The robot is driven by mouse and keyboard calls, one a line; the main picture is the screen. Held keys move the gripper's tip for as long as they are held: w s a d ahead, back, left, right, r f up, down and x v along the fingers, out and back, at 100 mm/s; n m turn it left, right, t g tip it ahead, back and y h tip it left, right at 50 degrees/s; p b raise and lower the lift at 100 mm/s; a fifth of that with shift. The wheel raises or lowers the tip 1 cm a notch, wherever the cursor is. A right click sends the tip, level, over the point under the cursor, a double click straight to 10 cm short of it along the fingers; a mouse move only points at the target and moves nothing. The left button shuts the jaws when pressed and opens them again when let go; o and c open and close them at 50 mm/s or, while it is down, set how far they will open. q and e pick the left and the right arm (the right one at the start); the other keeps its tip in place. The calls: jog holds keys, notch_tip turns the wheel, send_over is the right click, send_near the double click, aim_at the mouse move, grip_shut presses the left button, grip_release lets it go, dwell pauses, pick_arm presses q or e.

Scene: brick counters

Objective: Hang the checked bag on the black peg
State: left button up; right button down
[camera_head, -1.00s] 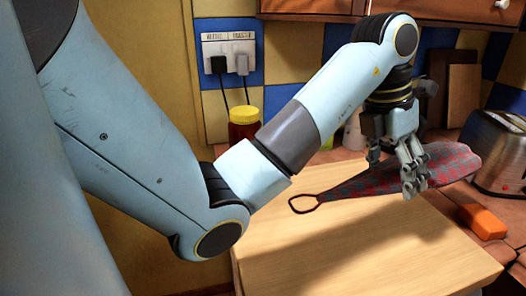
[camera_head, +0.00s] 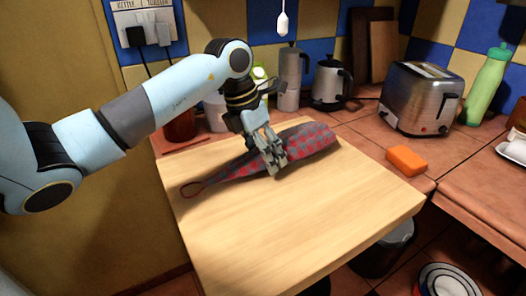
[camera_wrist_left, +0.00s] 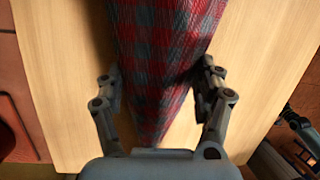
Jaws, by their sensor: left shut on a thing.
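The red and grey checked bag (camera_head: 308,140) lies on the pale wooden board, its wide end toward the back right and its dark loop (camera_head: 192,188) toward the left. My left gripper (camera_head: 276,168) is shut on the bag's middle. In the left wrist view, the fingers of my left gripper (camera_wrist_left: 160,105) are on both sides of the checked cloth (camera_wrist_left: 160,50). A grey jointed shape at that view's right edge looks like my right gripper (camera_wrist_left: 300,135); its jaws cannot be made out. I see no black peg.
The pale wooden board (camera_head: 260,250) has free room in front of the bag. An orange block (camera_head: 406,160), a toaster (camera_head: 420,97), a kettle (camera_head: 331,82) and a green bottle (camera_head: 488,85) stand on the tiled counter. A white pull (camera_head: 283,22) hangs at the top.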

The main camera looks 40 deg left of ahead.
aim_at(248, 155)
pick_arm(q)
jog(key=shift+f, duration=0.1)
jog(key=o, duration=1.3)
jog(key=shift+o, duration=0.2)
jog(key=v, duration=1)
jog(key=shift+s+d+r, duration=0.1)
jog(key=shift+s+r, duration=0.1)
jog(key=shift+s, duration=0.2)
